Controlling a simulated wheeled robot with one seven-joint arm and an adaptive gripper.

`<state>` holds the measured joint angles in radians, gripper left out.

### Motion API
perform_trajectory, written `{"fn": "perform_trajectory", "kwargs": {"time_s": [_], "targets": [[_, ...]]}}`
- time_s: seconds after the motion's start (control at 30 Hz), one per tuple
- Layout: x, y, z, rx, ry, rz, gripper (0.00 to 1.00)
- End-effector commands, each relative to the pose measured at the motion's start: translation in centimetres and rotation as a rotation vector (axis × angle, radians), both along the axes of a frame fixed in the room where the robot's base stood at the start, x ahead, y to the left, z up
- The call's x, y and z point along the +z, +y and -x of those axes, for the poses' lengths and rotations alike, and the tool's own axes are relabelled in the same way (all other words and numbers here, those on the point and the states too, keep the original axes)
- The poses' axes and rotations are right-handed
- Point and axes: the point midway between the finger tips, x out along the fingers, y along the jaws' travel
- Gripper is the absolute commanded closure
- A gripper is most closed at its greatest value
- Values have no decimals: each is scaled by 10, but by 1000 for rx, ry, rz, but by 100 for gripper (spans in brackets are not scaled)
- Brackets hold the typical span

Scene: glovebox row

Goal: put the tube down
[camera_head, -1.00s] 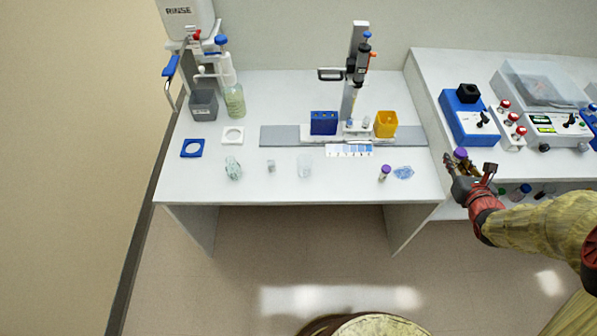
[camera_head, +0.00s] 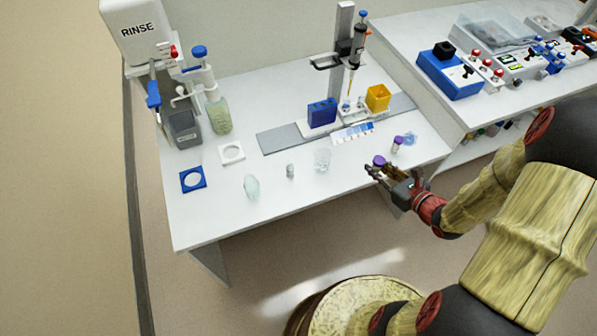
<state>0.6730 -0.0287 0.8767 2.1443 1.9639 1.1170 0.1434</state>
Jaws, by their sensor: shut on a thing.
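My gripper (camera_head: 378,172) is at the front right edge of the white bench (camera_head: 225,210). It is shut on a tube with a purple cap (camera_head: 379,161); the tube's body is mostly hidden by the fingers. Another purple-capped tube (camera_head: 397,143) stands on the bench just beyond and to the right of my gripper. A crumpled clear-blue item (camera_head: 410,138) lies beside that tube.
A clear beaker (camera_head: 322,159), a small vial (camera_head: 290,171) and a pale glass vessel (camera_head: 252,187) stand along the front. A blue rack (camera_head: 321,113), yellow box (camera_head: 377,98) and pipette stand (camera_head: 342,60) are behind. Bare bench lies between the vessels and front edge.

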Motion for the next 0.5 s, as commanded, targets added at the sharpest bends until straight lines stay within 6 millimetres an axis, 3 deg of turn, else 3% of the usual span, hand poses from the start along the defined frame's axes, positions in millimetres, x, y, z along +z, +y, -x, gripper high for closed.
{"fn": "perform_trajectory", "kwargs": {"time_s": [0.17,0.5], "targets": [[4,13,-6,46,0,1,100],[-30,46,-67,50,1,1,100]]}}
